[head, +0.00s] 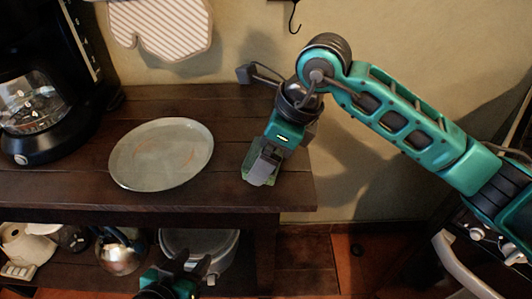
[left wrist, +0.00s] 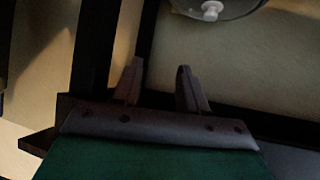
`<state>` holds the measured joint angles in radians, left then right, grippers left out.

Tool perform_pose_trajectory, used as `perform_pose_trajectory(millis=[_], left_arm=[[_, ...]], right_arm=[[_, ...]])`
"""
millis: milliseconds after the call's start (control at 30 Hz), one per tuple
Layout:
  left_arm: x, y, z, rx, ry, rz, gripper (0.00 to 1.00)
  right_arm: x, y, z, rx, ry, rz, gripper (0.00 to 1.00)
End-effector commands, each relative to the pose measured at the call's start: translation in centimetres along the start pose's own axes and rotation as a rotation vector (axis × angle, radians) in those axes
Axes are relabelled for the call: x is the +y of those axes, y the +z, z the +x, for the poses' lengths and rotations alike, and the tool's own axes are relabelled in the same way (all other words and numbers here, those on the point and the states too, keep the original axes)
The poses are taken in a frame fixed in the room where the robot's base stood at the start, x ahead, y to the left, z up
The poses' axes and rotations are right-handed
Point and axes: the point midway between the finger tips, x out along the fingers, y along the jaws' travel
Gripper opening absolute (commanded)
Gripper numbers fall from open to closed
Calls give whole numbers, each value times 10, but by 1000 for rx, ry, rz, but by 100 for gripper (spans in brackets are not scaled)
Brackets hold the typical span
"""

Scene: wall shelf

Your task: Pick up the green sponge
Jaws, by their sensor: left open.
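The green sponge (head: 247,172) is mostly hidden under my right gripper (head: 262,178). Only thin green edges show, on the dark wooden top near its right end. My right gripper points down onto it from above; whether its fingers are closed on the sponge I cannot tell. My left gripper (head: 194,257) is low at the bottom of the head view, in front of the lower shelf and away from the sponge. In the left wrist view its two fingers (left wrist: 160,68) stand apart with nothing between them.
A pale round plate (head: 162,155) lies left of the sponge. A black coffee maker (head: 45,145) stands at the far left. The lower shelf holds a metal kettle (head: 118,256), a pot (head: 205,240) and a whitish item (head: 28,245). A striped oven mitt (head: 160,25) hangs on the wall.

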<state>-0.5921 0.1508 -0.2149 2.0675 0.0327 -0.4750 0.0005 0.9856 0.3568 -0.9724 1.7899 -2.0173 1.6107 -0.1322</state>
Motion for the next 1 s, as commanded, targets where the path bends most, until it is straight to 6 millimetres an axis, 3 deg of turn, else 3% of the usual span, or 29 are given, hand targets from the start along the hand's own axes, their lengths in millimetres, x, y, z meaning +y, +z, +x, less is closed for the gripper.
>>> perform_pose_trajectory(millis=[267, 700, 1000], left_arm=[[0, -1, -3, -3, -2, 1, 43], [-5, -1, -10, -11, -16, 3, 43], [-10, -1, -10, -9, -25, 6, 43]], right_arm=[[-1, 16, -37, -4, -4, -3, 64], [0, 62, -148, -3, -4, -2, 64], [0, 75, -180, -2, 0, 0, 64]])
